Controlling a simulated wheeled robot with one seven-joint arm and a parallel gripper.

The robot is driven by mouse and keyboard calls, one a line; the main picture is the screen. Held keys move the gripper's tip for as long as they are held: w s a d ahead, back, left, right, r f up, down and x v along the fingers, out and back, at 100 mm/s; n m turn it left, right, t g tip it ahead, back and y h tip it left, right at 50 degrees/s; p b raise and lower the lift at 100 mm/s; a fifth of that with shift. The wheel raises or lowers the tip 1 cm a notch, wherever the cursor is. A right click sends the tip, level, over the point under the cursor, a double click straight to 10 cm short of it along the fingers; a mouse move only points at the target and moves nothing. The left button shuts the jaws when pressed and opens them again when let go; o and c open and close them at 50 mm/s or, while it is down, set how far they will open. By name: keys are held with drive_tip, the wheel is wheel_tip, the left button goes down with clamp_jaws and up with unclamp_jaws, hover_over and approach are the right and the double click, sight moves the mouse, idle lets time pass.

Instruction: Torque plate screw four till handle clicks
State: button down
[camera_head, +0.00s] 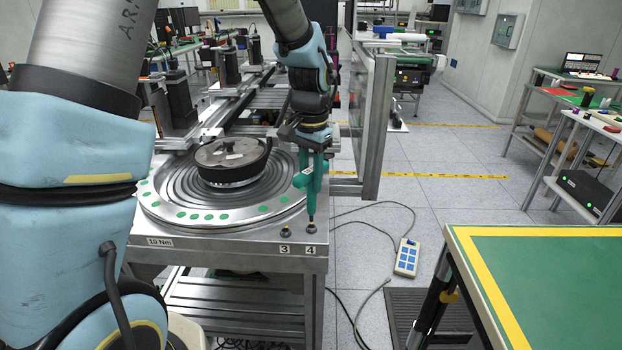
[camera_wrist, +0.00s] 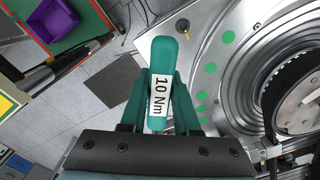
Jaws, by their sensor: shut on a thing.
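The steel plate (camera_head: 225,238) carries two dark screws at its front right corner, above labels 3 and 4. Plate screw three (camera_head: 286,233) stands free. Plate screw four (camera_head: 311,229) is under the tip of the green torque driver (camera_head: 309,202); I cannot tell if the tip is fully seated. My gripper (camera_head: 313,172) is shut on the driver, which stands about upright. In the wrist view the driver's handle (camera_wrist: 161,85), marked 10 Nm, sits between the gripper's green fingers (camera_wrist: 160,105). It hides its own tip there. One screw with a yellow mark (camera_wrist: 183,26) shows beyond it.
A ringed turntable (camera_head: 160,206) with green dots and a dark round part (camera_head: 232,160) lies left of my gripper. A metal frame post (camera_head: 372,130) stands close on the right. A blue-buttoned pendant (camera_head: 407,257) and cables lie on the floor. A green-topped table (camera_head: 555,280) is at right.

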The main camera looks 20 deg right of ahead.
sight(311, 169)
drive_tip(key=shift+r+p, duration=1.1)
drive_tip(key=shift+r, duration=0.6)
